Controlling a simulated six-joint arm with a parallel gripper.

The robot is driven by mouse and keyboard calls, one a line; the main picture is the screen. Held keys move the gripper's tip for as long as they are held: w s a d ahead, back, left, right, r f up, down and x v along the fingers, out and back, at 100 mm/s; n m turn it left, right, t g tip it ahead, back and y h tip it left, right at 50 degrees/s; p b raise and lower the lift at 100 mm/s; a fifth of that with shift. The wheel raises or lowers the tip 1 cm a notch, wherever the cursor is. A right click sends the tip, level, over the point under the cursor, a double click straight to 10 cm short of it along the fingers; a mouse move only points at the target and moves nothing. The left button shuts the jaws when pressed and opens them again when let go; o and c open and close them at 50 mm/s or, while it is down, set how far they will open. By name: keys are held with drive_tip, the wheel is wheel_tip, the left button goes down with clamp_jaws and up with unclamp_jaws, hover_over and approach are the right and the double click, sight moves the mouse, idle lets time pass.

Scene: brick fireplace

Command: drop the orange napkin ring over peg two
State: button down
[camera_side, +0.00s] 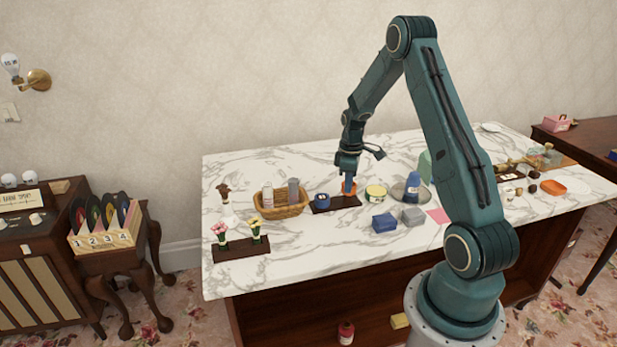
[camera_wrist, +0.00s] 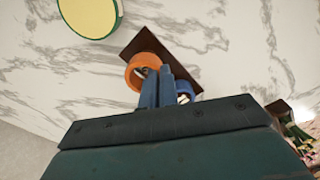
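The orange napkin ring (camera_side: 354,187) is at my gripper's fingertips, over the right end of the dark wooden peg board (camera_side: 349,202). It also shows in the wrist view (camera_wrist: 133,74), against the board (camera_wrist: 187,67). My gripper (camera_side: 348,187) points down, its blue fingers (camera_wrist: 158,88) close together and appearing shut on the ring's wall. A blue ring (camera_side: 323,201) sits on the board's left part; in the wrist view it (camera_wrist: 185,93) is partly behind the fingers. The peg under the orange ring is mostly hidden, and I cannot tell whether the ring encircles it.
A wicker basket (camera_side: 281,209) with jars stands left of the board. A round yellow-topped tin (camera_side: 376,193) is close on the right, with a blue bottle (camera_side: 413,186) beyond it. Blue (camera_side: 383,222) and grey (camera_side: 412,215) blocks lie in front.

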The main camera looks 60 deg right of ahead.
drive_tip(key=shift+f, duration=0.9)
drive_tip(key=c, duration=1.6)
unclamp_jaws()
drive_tip(key=shift+d, duration=0.1)
drive_tip(key=shift+r, duration=0.1)
wheel_tip(320, 180, up, 14)
drive_tip(key=shift+a, duration=0.2)
